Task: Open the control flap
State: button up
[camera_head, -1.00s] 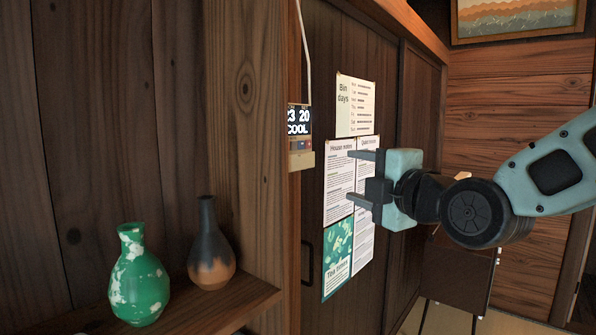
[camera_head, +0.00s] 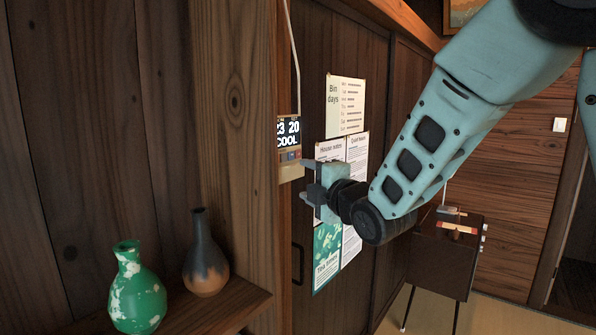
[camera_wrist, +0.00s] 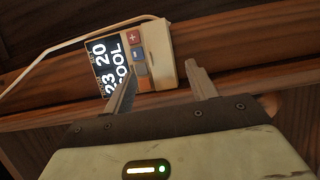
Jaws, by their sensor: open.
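The control panel (camera_head: 289,145) is a small beige unit on the wooden post, with a dark display reading "23 20 COOL". In the wrist view the panel (camera_wrist: 160,52) sits just beyond the fingers, with red and blue buttons beside the display and a beige strip along one edge. I cannot tell clearly which part is the flap. My gripper (camera_head: 305,178) is open and empty, just right of and slightly below the panel in the head view. In the wrist view my gripper's fingertips (camera_wrist: 160,76) point at the panel's lower part, with no clear contact.
A green-and-white vase (camera_head: 138,290) and a dark bottle vase (camera_head: 206,258) stand on a wooden shelf (camera_head: 225,308) at lower left. Papers (camera_head: 346,104) hang on the wall behind my gripper. A dark cabinet (camera_head: 446,262) stands further back at right.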

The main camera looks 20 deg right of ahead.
aim_at(291, 173)
jog(key=shift+p+x, duration=0.5)
jog(key=shift+x, duration=1.95)
jog(key=c, duration=1)
